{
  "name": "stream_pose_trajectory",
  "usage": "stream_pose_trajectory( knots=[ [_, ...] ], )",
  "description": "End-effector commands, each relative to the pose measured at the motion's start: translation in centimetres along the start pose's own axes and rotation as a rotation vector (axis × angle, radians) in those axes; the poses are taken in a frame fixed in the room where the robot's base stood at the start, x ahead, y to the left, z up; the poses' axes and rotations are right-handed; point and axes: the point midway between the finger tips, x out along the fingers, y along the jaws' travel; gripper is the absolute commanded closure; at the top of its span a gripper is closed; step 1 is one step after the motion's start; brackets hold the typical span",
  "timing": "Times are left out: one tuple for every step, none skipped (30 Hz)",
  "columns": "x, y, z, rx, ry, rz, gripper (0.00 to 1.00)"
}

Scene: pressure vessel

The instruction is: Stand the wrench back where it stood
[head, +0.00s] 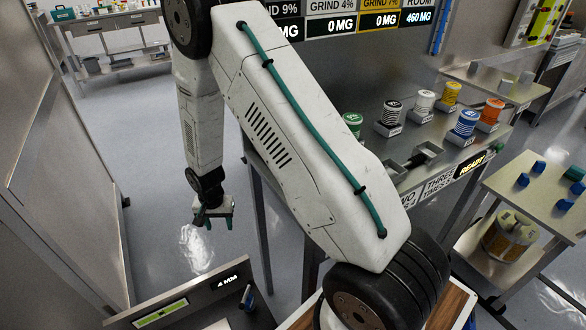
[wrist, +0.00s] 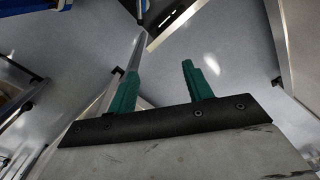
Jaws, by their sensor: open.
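My gripper (head: 212,220) hangs low at the left of the bench, over the grey floor. In the wrist view its two green fingers (wrist: 158,82) are apart, with nothing between them. A small blue-handled tool (head: 247,296) stands tilted at the dark panel (head: 205,300) marked "4 MM", at the bottom of the head view. It may be the wrench, but it is too small to tell. My gripper is apart from it, farther back and higher in the picture. No other wrench can be made out.
The bench (head: 350,75) at the right carries several labelled spools, including an orange one (head: 491,112). A side table (head: 540,190) holds blue blocks, with a drum (head: 508,238) below. A grey partition (head: 70,150) stands at the left. Floor (head: 160,225) between is clear.

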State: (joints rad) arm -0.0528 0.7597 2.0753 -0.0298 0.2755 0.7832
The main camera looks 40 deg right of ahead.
Motion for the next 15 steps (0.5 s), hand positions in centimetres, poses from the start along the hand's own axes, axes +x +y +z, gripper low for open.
stream_pose_trajectory(
  knots=[
    [-2.8, 0.0, -0.3, -0.022, 0.009, -0.007, 0.49],
    [-4.2, 0.1, -0.3, -0.037, 0.011, -0.008, 0.49],
    [-6.1, 0.2, -0.2, -0.056, 0.014, -0.01, 0.49],
    [-7.4, 0.4, -0.2, -0.072, 0.015, -0.01, 0.49],
    [-8.8, 0.6, -0.1, -0.086, 0.016, -0.011, 0.49],
    [-10.6, 0.9, 0.1, -0.106, 0.019, -0.012, 0.49],
    [-11.9, 1.1, 0.3, -0.121, 0.02, -0.013, 0.49],
    [-13.2, 1.4, 0.5, -0.135, 0.021, -0.013, 0.49],
    [-14.8, 1.8, 0.7, -0.155, 0.023, -0.014, 0.49],
    [-16.1, 2.1, 1.0, -0.169, 0.025, -0.015, 0.49],
    [-17.3, 2.5, 1.3, -0.184, 0.027, -0.016, 0.49],
    [-18.9, 3.0, 1.7, -0.203, 0.029, -0.017, 0.49],
    [-20.1, 3.4, 2.0, -0.217, 0.031, -0.018, 0.49],
    [-21.2, 3.8, 2.3, -0.233, 0.033, -0.019, 0.49],
    [-22.7, 4.4, 2.9, -0.252, 0.034, -0.019, 0.49]
  ],
)
